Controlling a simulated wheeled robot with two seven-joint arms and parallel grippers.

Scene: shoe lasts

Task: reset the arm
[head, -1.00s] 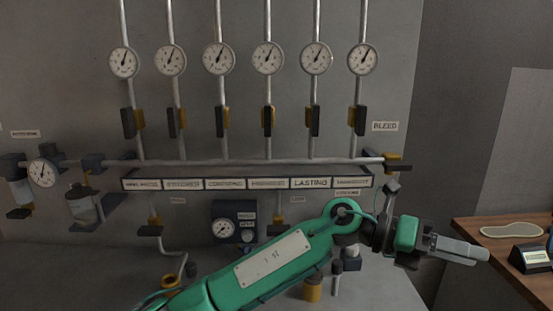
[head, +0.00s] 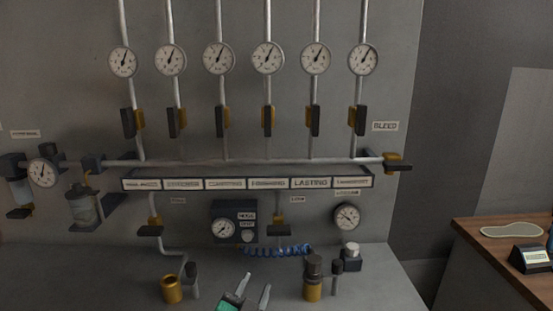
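My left gripper (head: 252,292) shows at the bottom middle of the head view, low in front of the bench. Its two grey fingers are spread apart with nothing between them. A bit of its green body shows at the bottom edge, and the rest of the arm is out of frame. My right gripper is not in view.
A manifold pipe (head: 240,161) with several gauges and black-handled valves runs along the grey wall. Brass-coloured fittings (head: 171,289) and (head: 313,290) stand on the grey bench, with a blue coiled hose (head: 278,251) behind. A wooden table (head: 500,241) is at right.

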